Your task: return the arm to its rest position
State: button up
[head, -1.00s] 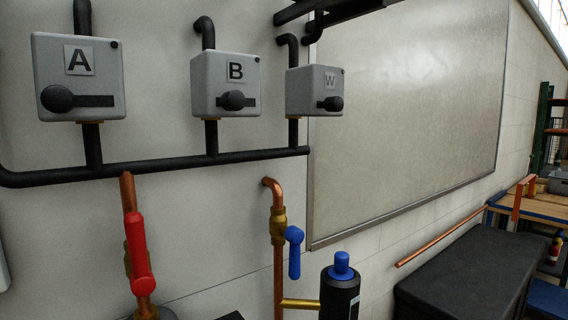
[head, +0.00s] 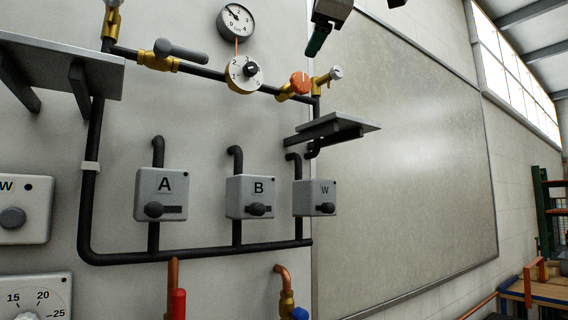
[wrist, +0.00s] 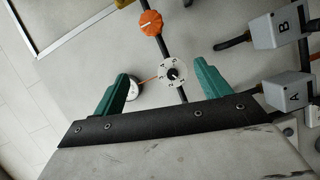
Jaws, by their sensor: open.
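My gripper (head: 318,40) shows at the top of the head view, in front of the wall near the whiteboard's left edge. Only one green finger is clear there. In the wrist view my gripper (wrist: 163,72) has its two green fingers wide apart with nothing between them. A white dial (wrist: 171,73) and a round gauge (wrist: 130,88) appear beyond the fingers, apart from them as far as I can tell.
Above are an orange knob (head: 300,82), a dial (head: 243,74) and a gauge (head: 236,21). A small shelf (head: 335,125) juts out below my gripper. A whiteboard (head: 410,150) hangs at the right.

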jog(key=w+d+f+m+g+h, duration=0.2)
jog(key=f+m+g, duration=0.55)
jog(key=f, duration=2.45)
jog(key=s+d+f+m+g, duration=0.2)
jog(key=s+d+f, duration=0.4)
jog(key=f, duration=0.4)
jog(key=s+d+f+m+g+h, duration=0.1)
jog(key=s+d+f+m+g, duration=0.2)
jog(key=s+d+f+m, duration=0.2)
jog(key=s+d+f+m+g, duration=0.3)
jog(key=s+d+f, duration=0.5)
jog(key=f, duration=0.9)
jog(key=shift+s+f+m+h, duration=0.2)
jog(key=shift+s+m+h, duration=0.15)
jog(key=shift+s, duration=0.55)
